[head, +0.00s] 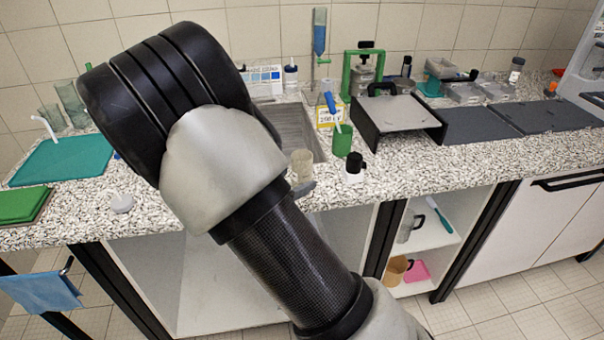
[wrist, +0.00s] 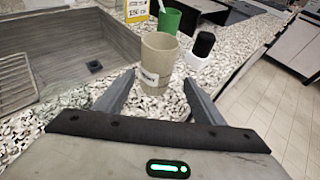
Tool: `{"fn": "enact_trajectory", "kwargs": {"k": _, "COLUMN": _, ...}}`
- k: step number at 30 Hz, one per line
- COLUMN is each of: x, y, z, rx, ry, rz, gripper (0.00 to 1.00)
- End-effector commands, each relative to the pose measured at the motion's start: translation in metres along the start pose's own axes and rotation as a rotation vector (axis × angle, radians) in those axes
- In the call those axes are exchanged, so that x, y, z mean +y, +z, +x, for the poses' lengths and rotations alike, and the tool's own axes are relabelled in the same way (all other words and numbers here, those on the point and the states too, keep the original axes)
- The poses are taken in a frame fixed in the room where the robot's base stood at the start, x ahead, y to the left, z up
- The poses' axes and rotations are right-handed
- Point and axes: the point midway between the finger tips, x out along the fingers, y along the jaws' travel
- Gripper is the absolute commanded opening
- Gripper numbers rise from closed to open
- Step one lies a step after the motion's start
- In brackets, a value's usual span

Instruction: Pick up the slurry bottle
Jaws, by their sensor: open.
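A tan, open-topped container (wrist: 158,68) with a small white label stands upright on the speckled counter in the wrist view. Its label is too small to read; it appears to be the slurry bottle. In the head view, the container (head: 302,165) stands just right of my arm. My gripper (wrist: 160,86) is open, with one finger on each side of the container's lower part. I cannot tell whether either finger touches it. My arm hides most of the gripper in the head view. A white bottle with a black cap (head: 354,168) stands to the right, also in the wrist view (wrist: 201,50).
A sink (wrist: 65,55) lies left of the container. A green cup (head: 342,140) and a yellow-labelled bottle (head: 329,112) stand behind it. A black-framed stand (head: 398,113) is to the right. The counter's front edge is close by.

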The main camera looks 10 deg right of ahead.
Motion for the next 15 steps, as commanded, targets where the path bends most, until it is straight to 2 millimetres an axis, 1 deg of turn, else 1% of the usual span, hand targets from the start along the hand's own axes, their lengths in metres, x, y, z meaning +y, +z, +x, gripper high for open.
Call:
{"fn": "enact_trajectory", "kwargs": {"k": 5, "x": 0.001, "y": 0.001, "z": 0.009, "rx": 0.0, "ry": -0.001, "rz": 0.0, "gripper": 0.63}}
{"fn": "enact_trajectory", "kwargs": {"k": 8, "x": 0.003, "y": 0.003, "z": 0.02, "rx": -0.002, "ry": -0.003, "rz": 0.001, "gripper": 0.63}}
{"fn": "enact_trajectory", "kwargs": {"k": 11, "x": 0.007, "y": 0.004, "z": 0.036, "rx": -0.001, "ry": -0.003, "rz": 0.001, "gripper": 0.63}}
{"fn": "enact_trajectory", "kwargs": {"k": 12, "x": 0.006, "y": 0.004, "z": 0.043, "rx": -0.001, "ry": -0.004, "rz": 0.0, "gripper": 0.63}}
{"fn": "enact_trajectory", "kwargs": {"k": 15, "x": 0.007, "y": 0.004, "z": 0.053, "rx": 0.0, "ry": -0.002, "rz": 0.0, "gripper": 0.63}}
